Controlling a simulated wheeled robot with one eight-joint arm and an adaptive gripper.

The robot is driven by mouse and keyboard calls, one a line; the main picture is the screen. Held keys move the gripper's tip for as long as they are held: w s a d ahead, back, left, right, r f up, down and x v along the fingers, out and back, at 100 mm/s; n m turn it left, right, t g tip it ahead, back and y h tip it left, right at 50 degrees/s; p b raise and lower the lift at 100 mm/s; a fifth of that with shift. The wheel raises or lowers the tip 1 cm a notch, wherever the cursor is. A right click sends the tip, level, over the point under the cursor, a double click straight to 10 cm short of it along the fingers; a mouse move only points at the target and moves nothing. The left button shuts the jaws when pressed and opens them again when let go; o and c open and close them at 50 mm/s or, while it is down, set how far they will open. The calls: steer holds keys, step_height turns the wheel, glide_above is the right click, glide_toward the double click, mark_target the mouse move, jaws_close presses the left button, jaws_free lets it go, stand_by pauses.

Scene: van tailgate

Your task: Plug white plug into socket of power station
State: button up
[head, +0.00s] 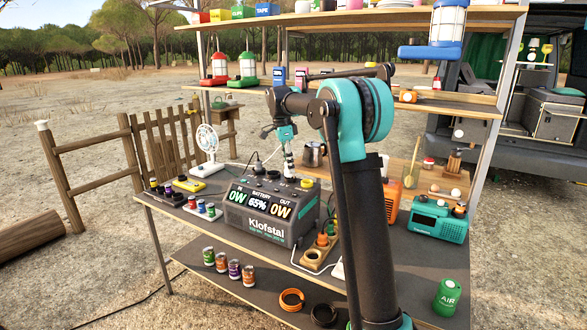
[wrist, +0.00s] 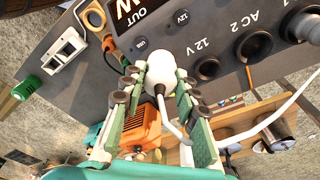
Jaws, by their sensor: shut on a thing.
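The dark power station (head: 262,212) stands on the table, its front display reading 65%. Its panel with round sockets also shows in the wrist view (wrist: 212,68), with labels OUT, USB, 12V and AC 2. The dark round AC 2 socket (wrist: 252,44) is uncovered. My gripper (wrist: 160,78) is shut on the white plug (wrist: 168,52), with a white cord trailing back between the fingers. The plug's head is over the panel, left of AC 2; I cannot tell if it touches.
A power strip (head: 318,253) with an orange plug stands right of the station. An orange box (head: 391,200) and a teal radio (head: 438,220) are further right. A white fan (head: 207,146) and small cans stand left. A shelf (head: 350,17) hangs above.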

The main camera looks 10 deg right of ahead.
steer(key=w+a, duration=0.2)
steer(key=w, duration=0.5)
steer(key=w+a, duration=0.3)
steer(key=w, duration=0.4)
steer(key=shift+w+a, duration=0.35)
steer(key=shift+w, duration=0.05)
steer(key=shift+f, duration=1.65)
steer(key=shift+f, duration=0.25)
jaws_close()
steer(key=shift+f, duration=0.35)
steer(key=shift+f, duration=0.35)
steer(key=shift+f, duration=0.3)
steer(key=shift+f, duration=0.35)
